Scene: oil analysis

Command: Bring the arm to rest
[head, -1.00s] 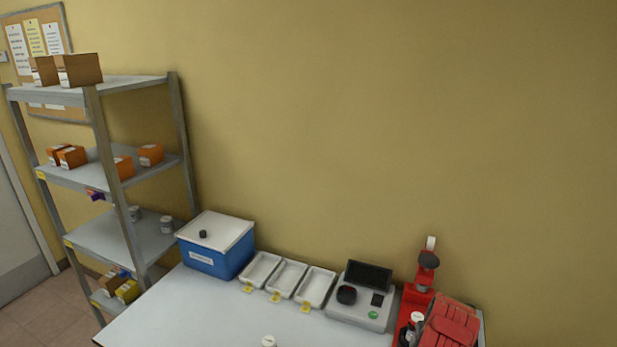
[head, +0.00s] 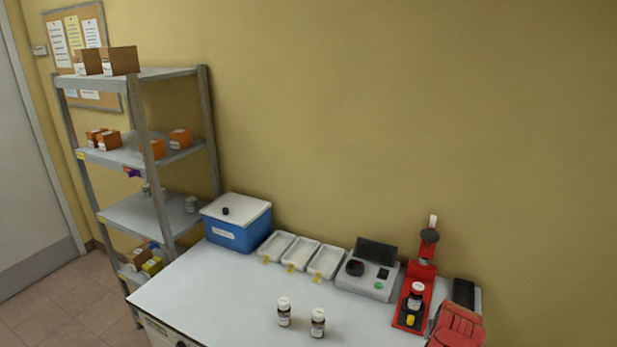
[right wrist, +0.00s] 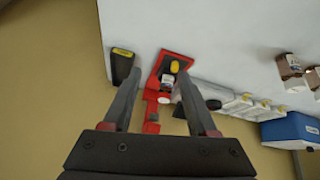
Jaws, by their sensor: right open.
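In the right wrist view my right gripper (right wrist: 160,76) is open, its two dark fingers apart. They point toward the red stand (right wrist: 160,108), with no object visibly held between them. In the head view this red stand (head: 424,270) stands at the table's right end with a brown, white-capped bottle (head: 416,296) on it. A red ridged part (head: 457,328) at the lower right edge looks like part of my right arm. My right fingers cannot be made out in the head view. My left gripper is not in view.
Two bottles stand on the white table (head: 240,290) near its front: one (head: 284,312) and another (head: 318,323). A grey device (head: 368,280), white trays (head: 300,254) and a blue box (head: 236,224) line the wall. A shelf rack (head: 210,130) stands left. A black object (head: 463,292) is at the right end.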

